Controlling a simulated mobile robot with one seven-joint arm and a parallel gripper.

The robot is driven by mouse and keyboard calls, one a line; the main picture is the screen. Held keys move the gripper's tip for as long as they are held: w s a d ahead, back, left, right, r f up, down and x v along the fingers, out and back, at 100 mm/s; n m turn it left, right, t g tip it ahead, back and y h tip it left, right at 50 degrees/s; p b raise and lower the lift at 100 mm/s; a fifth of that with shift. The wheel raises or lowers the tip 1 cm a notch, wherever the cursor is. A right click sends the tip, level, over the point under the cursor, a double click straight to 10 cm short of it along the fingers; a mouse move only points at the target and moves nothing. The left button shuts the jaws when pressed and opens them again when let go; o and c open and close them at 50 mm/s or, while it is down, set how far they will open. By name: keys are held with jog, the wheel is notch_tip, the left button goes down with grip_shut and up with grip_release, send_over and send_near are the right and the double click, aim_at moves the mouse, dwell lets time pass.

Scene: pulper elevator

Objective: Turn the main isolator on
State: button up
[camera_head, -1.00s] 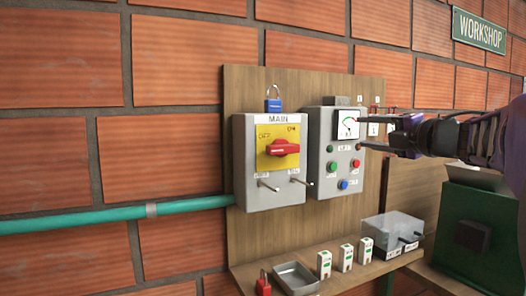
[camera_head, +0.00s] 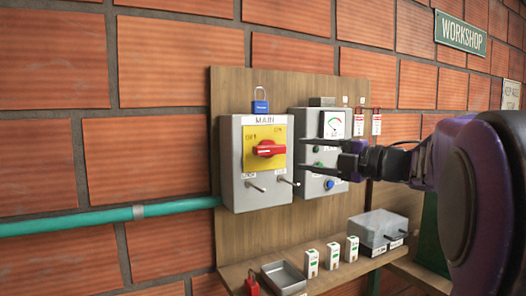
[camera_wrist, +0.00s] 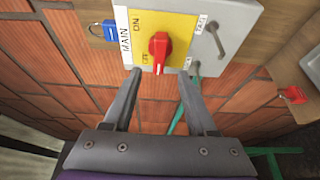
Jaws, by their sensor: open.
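The main isolator is a grey box (camera_head: 240,190) marked MAIN, with a yellow plate (camera_head: 250,158) and a red rotary handle (camera_head: 268,149). The handle lies roughly level in the head view; OFF is at the plate's upper left and ON at its upper right. In the wrist view the red handle (camera_wrist: 160,48) stands upright in the picture, just beyond the fingertips. My gripper (camera_head: 303,155) is open and empty, just right of the isolator's face and in front of the meter box. It also shows in the wrist view (camera_wrist: 160,75), fingers on either side of the handle's line, apparently not touching it.
A blue padlock (camera_head: 260,106) hangs above the isolator. Two metal pegs (camera_head: 257,187) jut from its lower front. The meter box (camera_head: 310,184) stands close on the right. Below, a shelf holds a metal tray (camera_head: 284,278), a red padlock (camera_head: 252,284) and several small white blocks.

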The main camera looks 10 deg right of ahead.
aim_at(276, 150)
jog(key=x, duration=0.8)
jog(key=shift+w+a, duration=0.15)
jog(key=shift+w, duration=0.05)
grip_shut()
